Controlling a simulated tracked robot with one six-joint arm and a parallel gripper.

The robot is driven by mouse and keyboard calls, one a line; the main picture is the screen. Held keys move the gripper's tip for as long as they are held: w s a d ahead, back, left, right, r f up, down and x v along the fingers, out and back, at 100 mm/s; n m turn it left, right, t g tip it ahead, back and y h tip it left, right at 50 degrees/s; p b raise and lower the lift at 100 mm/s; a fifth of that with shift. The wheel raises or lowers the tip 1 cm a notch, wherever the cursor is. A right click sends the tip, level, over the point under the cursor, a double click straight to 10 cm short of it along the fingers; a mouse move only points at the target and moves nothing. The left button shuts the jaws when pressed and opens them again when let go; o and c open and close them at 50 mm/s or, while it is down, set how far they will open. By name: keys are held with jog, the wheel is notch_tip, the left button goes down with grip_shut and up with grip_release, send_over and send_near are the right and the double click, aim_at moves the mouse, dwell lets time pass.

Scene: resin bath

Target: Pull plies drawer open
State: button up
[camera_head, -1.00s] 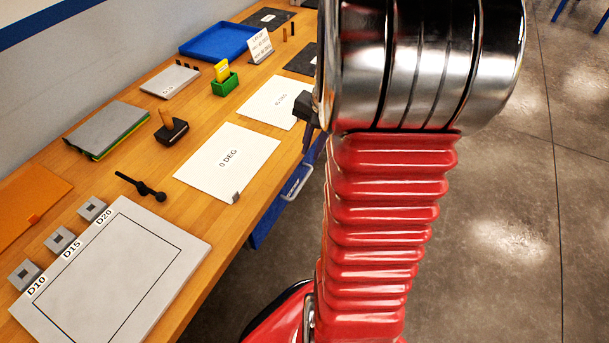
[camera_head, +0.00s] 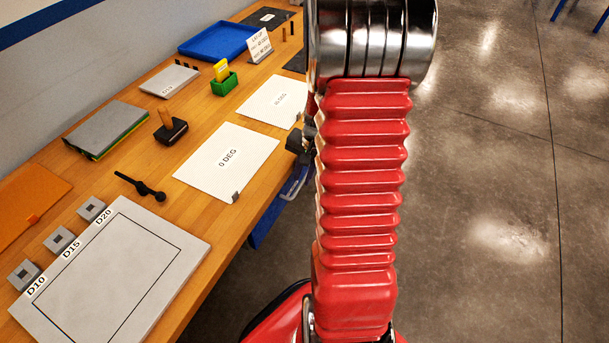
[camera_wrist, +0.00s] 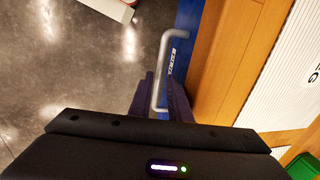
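The plies drawer (camera_head: 263,228) has a blue front under the table's edge and looks closed. Its silver bar handle (camera_head: 294,186) shows below the tabletop. In the wrist view, the handle (camera_wrist: 165,60) runs along the blue drawer front (camera_wrist: 186,50), which bears a small white label too blurred to read. My gripper (camera_wrist: 160,98) is open, with one dark finger on each side of the near end of the handle. Whether the fingers touch the bar I cannot tell. In the head view my gripper (camera_head: 298,140) is partly hidden behind my red arm.
The wooden table (camera_head: 185,205) holds a white 0 DEG sheet (camera_head: 215,165), a second sheet, a green box (camera_head: 224,86), a blue tray (camera_head: 213,42) and a grey board (camera_head: 100,275). Open concrete floor (camera_head: 490,200) lies to the right.

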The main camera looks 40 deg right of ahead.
jog(key=shift+f, duration=0.4)
grip_shut()
jog(key=shift+w, duration=0.15)
